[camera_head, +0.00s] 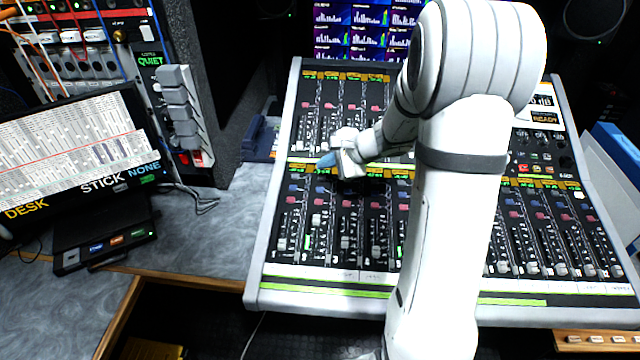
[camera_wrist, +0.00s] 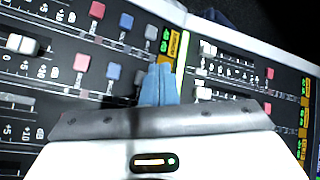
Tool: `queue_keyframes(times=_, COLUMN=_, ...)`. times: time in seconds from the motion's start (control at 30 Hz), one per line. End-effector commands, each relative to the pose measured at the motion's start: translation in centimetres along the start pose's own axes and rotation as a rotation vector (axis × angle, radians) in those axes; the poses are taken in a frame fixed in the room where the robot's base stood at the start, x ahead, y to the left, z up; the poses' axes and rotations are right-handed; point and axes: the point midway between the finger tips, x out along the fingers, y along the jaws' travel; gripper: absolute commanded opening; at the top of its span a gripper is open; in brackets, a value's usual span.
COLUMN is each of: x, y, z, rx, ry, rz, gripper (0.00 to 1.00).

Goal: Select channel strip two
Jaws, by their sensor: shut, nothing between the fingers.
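The mixing console (camera_head: 262,262) carries two banks of channel strips, an upper and a lower one. My gripper (camera_head: 325,161) is shut and empty, its blue fingertips over the band between the banks, near the left side. In the wrist view the shut blue fingers (camera_wrist: 160,77) lie at the top end of the lower bank's second strip from the console's outer edge. A grey key (camera_wrist: 143,77), a blue key (camera_wrist: 113,70) and a red key (camera_wrist: 82,62) line that strip. The fingers partly hide its yellow label display. I cannot tell whether the fingertips touch anything.
The first strip's grey key (camera_wrist: 151,33) is close by. A tilted screen (camera_head: 75,150) and a column of grey levers (camera_head: 178,105) stand left of the console. Blue monitors (camera_head: 365,25) stand behind. My arm hides the console's middle. The grey desk (camera_head: 210,235) has free room.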

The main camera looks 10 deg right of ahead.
Motion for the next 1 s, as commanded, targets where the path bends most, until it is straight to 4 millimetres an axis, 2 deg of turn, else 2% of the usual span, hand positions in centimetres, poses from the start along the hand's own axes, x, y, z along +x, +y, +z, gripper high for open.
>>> queue_keyframes(times=0.03, x=0.86, y=0.70, z=-0.57, rx=-0.001, ry=0.000, rz=0.000, gripper=0.00)
queue_keyframes(times=0.2, x=1.39, y=1.03, z=-0.95, rx=-0.002, ry=-0.001, rz=0.000, gripper=0.00)
queue_keyframes(times=1.0, x=1.37, y=0.97, z=-0.82, rx=-0.002, ry=-0.002, rz=0.001, gripper=0.00)
